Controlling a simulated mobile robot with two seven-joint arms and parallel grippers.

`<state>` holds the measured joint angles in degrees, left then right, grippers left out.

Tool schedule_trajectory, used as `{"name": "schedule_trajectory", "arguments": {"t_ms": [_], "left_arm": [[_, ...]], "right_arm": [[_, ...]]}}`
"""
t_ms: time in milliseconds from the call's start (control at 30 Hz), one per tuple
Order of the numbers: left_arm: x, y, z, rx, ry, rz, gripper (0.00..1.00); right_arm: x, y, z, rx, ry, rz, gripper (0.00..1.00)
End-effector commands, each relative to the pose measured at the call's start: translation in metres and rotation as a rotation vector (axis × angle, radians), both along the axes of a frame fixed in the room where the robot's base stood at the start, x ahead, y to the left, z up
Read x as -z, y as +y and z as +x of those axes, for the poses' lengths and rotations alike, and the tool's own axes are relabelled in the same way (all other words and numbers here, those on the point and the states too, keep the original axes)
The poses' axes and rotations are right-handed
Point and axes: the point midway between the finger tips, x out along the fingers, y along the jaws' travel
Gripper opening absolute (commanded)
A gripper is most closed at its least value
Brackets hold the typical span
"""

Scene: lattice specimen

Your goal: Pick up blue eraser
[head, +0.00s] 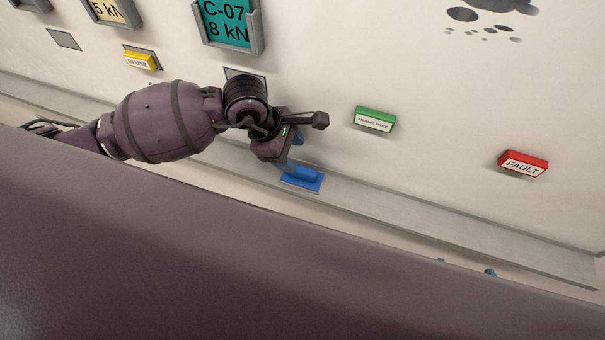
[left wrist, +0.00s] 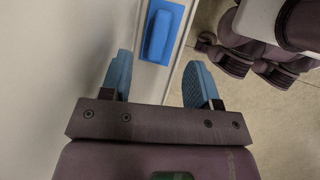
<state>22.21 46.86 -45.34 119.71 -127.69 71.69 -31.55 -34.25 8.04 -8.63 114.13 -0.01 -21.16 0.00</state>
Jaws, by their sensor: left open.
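The blue eraser (head: 303,178) lies on the grey ledge along the wall in the head view. In the left wrist view the blue eraser (left wrist: 159,33) is at the top, a raised block on a flat base, ahead of the fingertips. My left gripper (head: 300,133) is just above and to the left of the eraser. In the left wrist view my left gripper (left wrist: 160,75) is open, its blue finger pads apart with nothing between them. The eraser is apart from both fingers. My right gripper does not show in the head view.
The grey ledge (head: 430,220) runs along the wall and is bare right of the eraser. A green block (head: 375,119), a red FAULT block (head: 523,163) and a yellow block (head: 140,60) are on the wall. A teal C-07 card (head: 228,22) sits in a holder above.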

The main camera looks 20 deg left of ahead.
Motion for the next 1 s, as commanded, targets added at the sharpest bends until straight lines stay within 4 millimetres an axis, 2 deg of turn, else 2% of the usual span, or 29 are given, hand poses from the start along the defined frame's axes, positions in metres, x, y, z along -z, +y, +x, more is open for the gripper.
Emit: {"name": "schedule_trajectory", "arguments": {"t_ms": [100,333,633,967,1000], "left_arm": [[0.012,-0.005,0.001,-0.001,0.003,-0.001,0.56],[0.026,-0.008,0.003,-0.001,0.004,-0.002,0.56],[0.063,-0.015,0.009,-0.001,0.004,-0.003,0.56],[0.069,-0.017,0.01,-0.001,0.003,-0.002,0.56],[0.069,-0.017,0.01,-0.001,0.003,-0.002,0.51]], "right_arm": [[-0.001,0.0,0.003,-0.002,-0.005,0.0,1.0],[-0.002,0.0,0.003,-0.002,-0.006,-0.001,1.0],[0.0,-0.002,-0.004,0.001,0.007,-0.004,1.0],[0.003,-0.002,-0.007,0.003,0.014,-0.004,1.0],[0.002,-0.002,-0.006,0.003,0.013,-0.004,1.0]]}}
